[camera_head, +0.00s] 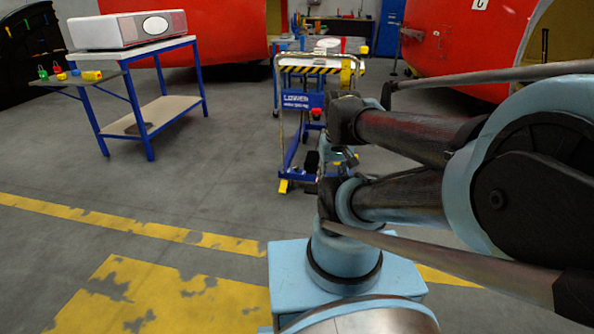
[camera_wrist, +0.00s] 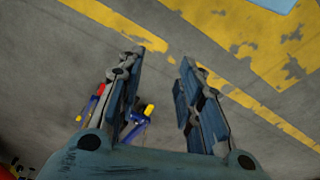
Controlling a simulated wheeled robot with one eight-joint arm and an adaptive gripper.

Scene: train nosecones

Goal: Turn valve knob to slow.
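A blue lift trolley (camera_head: 302,101) with lettering, a striped yellow-black edge and yellow feet stands beyond my arm in the head view. A small red knob-like part (camera_head: 316,114) sits on its front; I cannot tell whether this is the valve knob, and no slow marking is readable. My gripper (camera_wrist: 160,57) is open and empty in the wrist view, its two fingers apart over the floor. Blue, red and yellow parts, probably the trolley (camera_wrist: 101,101), show beside and behind the left finger. I cannot make out the gripper in the head view. My arm hides the trolley's right side.
A blue-legged table (camera_head: 150,103) with a white box (camera_head: 127,30) and small coloured items stands at left. Large red nosecones (camera_head: 460,47) stand behind. Floor with worn yellow lines (camera_head: 130,222) is clear between the table and the trolley.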

